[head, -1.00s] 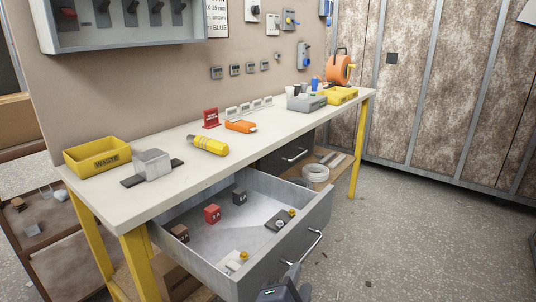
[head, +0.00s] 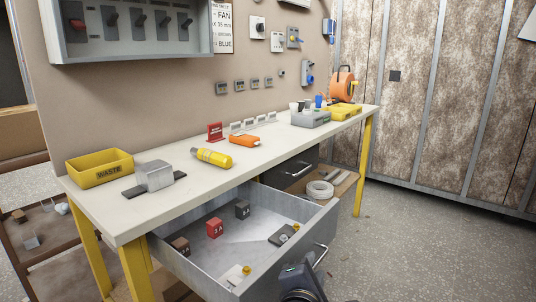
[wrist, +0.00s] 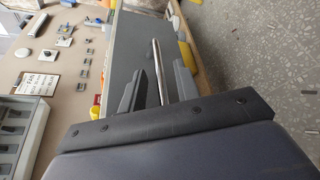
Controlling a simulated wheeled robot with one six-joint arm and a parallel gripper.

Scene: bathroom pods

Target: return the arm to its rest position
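My gripper (head: 300,283) is at the bottom of the head view, in front of the open grey drawer (head: 228,265) and below its bar handle (head: 320,256). The wrist view shows my gripper's two fingers (wrist: 158,68) spread apart. The silver handle (wrist: 156,65) appears between them in that view, and the fingers are not closed on it. I cannot tell how far the handle is from the fingertips. The drawer holds a red block (head: 214,227), a brown block (head: 181,246), a dark block (head: 242,209) and small switch-like parts (head: 284,235).
Open floor (head: 420,250) lies to the right.

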